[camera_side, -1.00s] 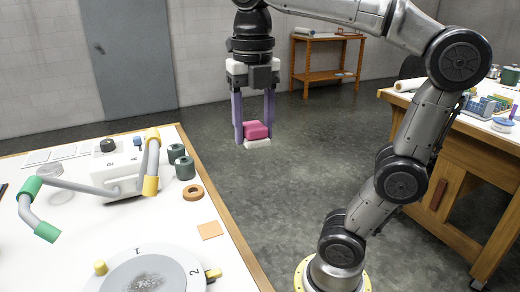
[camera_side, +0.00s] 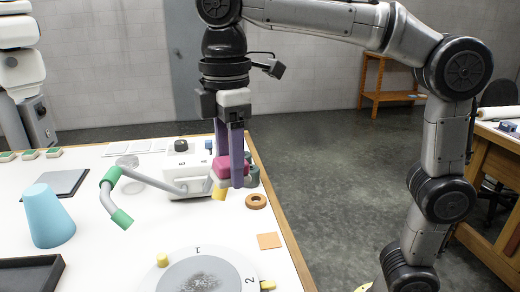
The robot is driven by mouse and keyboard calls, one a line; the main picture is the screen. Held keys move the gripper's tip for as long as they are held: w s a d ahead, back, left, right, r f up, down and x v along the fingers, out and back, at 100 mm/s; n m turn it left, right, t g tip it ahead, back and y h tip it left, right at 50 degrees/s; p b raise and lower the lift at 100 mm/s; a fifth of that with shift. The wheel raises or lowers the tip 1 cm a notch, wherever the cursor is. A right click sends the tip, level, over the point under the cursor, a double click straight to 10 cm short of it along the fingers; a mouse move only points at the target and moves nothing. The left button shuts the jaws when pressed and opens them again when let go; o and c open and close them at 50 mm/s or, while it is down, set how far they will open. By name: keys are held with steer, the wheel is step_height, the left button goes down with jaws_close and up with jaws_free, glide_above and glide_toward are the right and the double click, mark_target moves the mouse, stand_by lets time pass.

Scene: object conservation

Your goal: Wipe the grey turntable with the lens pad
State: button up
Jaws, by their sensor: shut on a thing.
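The grey turntable (camera_side: 165,281) sits at the front of the white table, with a dark speckled smudge on its middle and a light outer ring marked 1 and 2. The pad is held in the air over the table's right part, beyond the turntable. It covers part of the white device and the dark green pieces behind it.
A white device (camera_side: 185,189) with a jointed green-tipped arm (camera_side: 112,196) stands behind the turntable. A brown ring (camera_side: 257,201) and an orange square (camera_side: 269,240) lie to the right. A blue cone (camera_side: 48,218) and a black tray (camera_side: 28,274) are at left.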

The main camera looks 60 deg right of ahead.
steer(key=a+f+m, duration=0.1)
steer(key=a+m, duration=0.2)
steer(key=a, duration=0.1)
glide_above(221, 285)
step_height(221, 285, down, 11)
steer(key=shift+w+d+f, duration=0.1)
steer(key=shift+f, duration=1.85)
steer(key=shift+w+d+f, duration=0.1)
steer(key=shift+f, duration=1.8)
steer(key=shift+w+a+f, duration=0.3)
steer(key=shift+f, duration=0.3)
steer(key=shift+w+a+f, duration=0.1)
steer(key=shift+w+a, duration=2.55)
steer(key=shift+a, duration=0.05)
steer(key=shift+s+d, duration=2.9)
steer(key=shift+d, duration=0.05)
steer(key=shift+s+a, duration=0.2)
steer(key=shift+s, duration=0.1)
steer(key=shift+w+a, duration=2.7)
steer(key=shift+w, duration=0.15)
steer(key=shift+s+d, duration=2.8)
step_height(221, 285, up, 8)
